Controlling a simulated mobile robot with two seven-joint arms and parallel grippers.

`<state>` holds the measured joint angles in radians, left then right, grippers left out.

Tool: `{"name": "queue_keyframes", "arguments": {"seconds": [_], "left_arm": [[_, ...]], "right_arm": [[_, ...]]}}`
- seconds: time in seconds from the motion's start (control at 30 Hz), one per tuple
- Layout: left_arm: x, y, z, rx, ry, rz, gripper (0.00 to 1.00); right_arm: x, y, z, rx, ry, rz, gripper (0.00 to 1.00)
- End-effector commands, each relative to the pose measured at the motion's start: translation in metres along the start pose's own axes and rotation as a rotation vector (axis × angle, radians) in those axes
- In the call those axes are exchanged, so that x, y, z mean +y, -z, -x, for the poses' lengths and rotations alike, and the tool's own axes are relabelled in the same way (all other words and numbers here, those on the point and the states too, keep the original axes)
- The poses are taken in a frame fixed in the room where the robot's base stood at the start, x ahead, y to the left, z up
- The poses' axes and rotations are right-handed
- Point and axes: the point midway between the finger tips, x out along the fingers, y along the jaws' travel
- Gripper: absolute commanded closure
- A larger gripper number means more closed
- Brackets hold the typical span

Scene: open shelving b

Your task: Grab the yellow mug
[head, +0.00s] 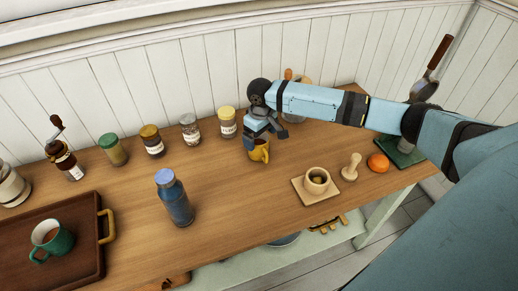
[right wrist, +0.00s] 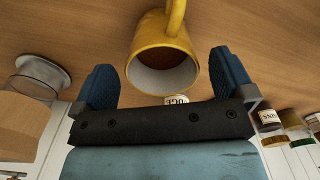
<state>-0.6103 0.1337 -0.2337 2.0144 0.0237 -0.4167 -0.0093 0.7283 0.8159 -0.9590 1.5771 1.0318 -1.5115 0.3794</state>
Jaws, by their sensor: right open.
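The yellow mug (head: 259,152) stands on the wooden tabletop in the head view, partly hidden by my right gripper. It also shows in the right wrist view (right wrist: 150,47), its open mouth facing the camera and its handle pointing toward the top edge. Its inside is pale with a brown bottom. My right gripper (head: 266,133) is open at the mug. In the right wrist view its two blue fingers (right wrist: 164,80) are spread to either side of the mug's rim, with gaps on both sides. My left gripper is not in view.
Several jars, including a yellow-lidded one (head: 227,122), line the back left. A blue bottle (head: 174,198) stands front left, near a tray (head: 97,203) with a green mug (head: 50,238). A mortar (head: 317,181), a pestle (head: 350,167) and an orange fruit (head: 378,163) are at right.

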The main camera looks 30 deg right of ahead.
Motion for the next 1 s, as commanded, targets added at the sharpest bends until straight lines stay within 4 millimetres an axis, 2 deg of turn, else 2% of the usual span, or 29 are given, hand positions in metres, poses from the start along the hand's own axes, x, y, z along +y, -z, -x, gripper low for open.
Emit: {"name": "queue_keyframes", "arguments": {"seconds": [0.2, 0.3, 0.6, 0.83, 0.87, 1.0], "left_arm": [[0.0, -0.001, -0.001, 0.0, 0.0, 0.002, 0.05], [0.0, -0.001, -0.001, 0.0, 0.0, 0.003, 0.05], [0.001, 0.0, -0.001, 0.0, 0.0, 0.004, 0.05], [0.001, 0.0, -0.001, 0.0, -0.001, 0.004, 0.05], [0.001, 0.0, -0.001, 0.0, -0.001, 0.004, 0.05], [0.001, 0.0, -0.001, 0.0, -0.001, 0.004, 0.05]], "right_arm": [[-0.001, 0.003, -0.033, -0.002, 0.001, 0.001, 0.0], [-0.001, 0.002, -0.044, -0.001, 0.001, 0.001, 0.0], [-0.001, 0.002, -0.048, 0.0, 0.0, 0.002, 0.0], [-0.001, 0.002, -0.048, 0.0, 0.0, 0.001, 0.53], [0.0, 0.003, -0.047, 0.001, 0.0, 0.001, 0.56], [0.0, 0.003, -0.047, 0.001, 0.0, 0.001, 0.56]]}}
